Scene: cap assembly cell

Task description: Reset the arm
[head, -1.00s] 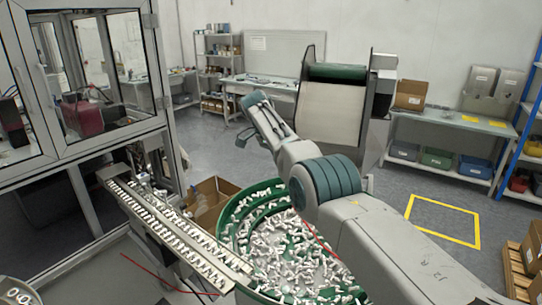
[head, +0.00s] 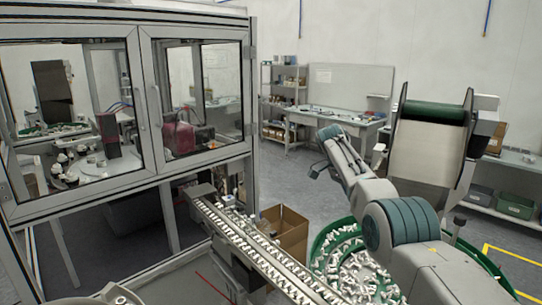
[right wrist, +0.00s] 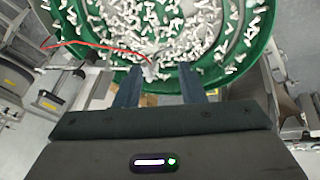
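My right arm (head: 400,222) comes in from the lower right in the head view, bent at a teal-ringed joint. The green bowl (right wrist: 258,48) with loose white parts (right wrist: 205,25) lies beyond the fingertips. My left gripper is out of view.
A metal-framed glass cabinet (head: 200,165) fills the left. A linear track (head: 255,245) of white parts runs from it beside the bowl. A cardboard box (head: 285,232) stands behind the track. A hopper with a green roller (head: 435,112) stands behind my arm. A red cable (right wrist: 95,46) crosses the wrist view.

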